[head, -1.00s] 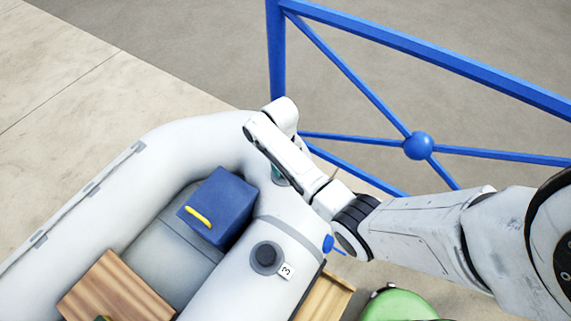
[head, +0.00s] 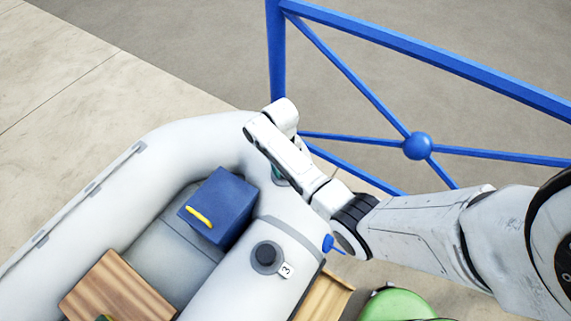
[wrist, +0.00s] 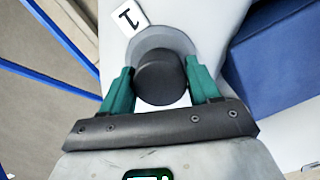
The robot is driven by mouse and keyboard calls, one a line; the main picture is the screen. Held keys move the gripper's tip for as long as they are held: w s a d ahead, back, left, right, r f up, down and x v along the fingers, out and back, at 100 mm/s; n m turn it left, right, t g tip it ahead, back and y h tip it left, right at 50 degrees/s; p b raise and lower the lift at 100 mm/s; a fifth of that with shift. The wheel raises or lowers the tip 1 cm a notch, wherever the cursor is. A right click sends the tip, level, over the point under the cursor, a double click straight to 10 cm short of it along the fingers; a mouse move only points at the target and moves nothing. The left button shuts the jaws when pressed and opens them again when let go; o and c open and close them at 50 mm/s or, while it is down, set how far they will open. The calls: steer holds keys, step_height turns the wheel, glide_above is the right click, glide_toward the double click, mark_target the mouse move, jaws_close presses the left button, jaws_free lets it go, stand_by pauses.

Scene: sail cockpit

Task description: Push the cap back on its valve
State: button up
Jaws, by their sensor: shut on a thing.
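In the wrist view my gripper (wrist: 160,88) has its two green fingers on either side of a dark round cap (wrist: 160,78) and is shut on it. The cap sits over a grey round valve base (wrist: 152,42) on the pale boat tube; I cannot tell whether it is fully seated. A white tag marked 1 (wrist: 129,17) lies beside the base. In the head view my arm reaches over the tube and hides most of this valve and the cap. Another dark capped valve (head: 267,256) with a tag marked 3 (head: 286,270) is nearer on the tube.
A blue box (head: 222,205) with a yellow handle stands inside the grey inflatable boat (head: 110,192). A wooden seat (head: 117,290) is in front of it. A blue railing (head: 350,67) runs behind my arm. A green rounded thing (head: 400,306) lies at the bottom.

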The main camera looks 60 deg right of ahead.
steer(key=shift+f+b, duration=0.4)
steer(key=shift+f, duration=0.2)
stand_by(0.3)
steer(key=o, duration=0.8)
steer(key=shift+c, duration=0.2)
steer(key=r+p, duration=0.1)
steer(key=r, duration=0.1)
steer(key=r+p, duration=0.4)
steer(key=shift+w+d, duration=0.15)
steer(key=shift+w, duration=0.15)
steer(key=shift+w+d+r+p, duration=0.1)
steer(key=shift+w+r+p, duration=0.1)
steer(key=shift+r, duration=1.05)
steer(key=shift+w+r+p, duration=0.1)
steer(key=shift+r+p, duration=0.1)
steer(key=shift+r, duration=1)
steer(key=s+a+f+n+t+b, duration=0.2)
steer(key=s+a+f+n+b, duration=0.15)
steer(key=s+a, duration=1.05)
steer(key=s+r+b, duration=0.2)
steer(key=s+r, duration=0.1)
steer(key=s, duration=0.4)
steer(key=shift+s+d+r+h, duration=0.15)
steer(key=shift+r+h, duration=0.1)
steer(key=shift+h, duration=0.15)
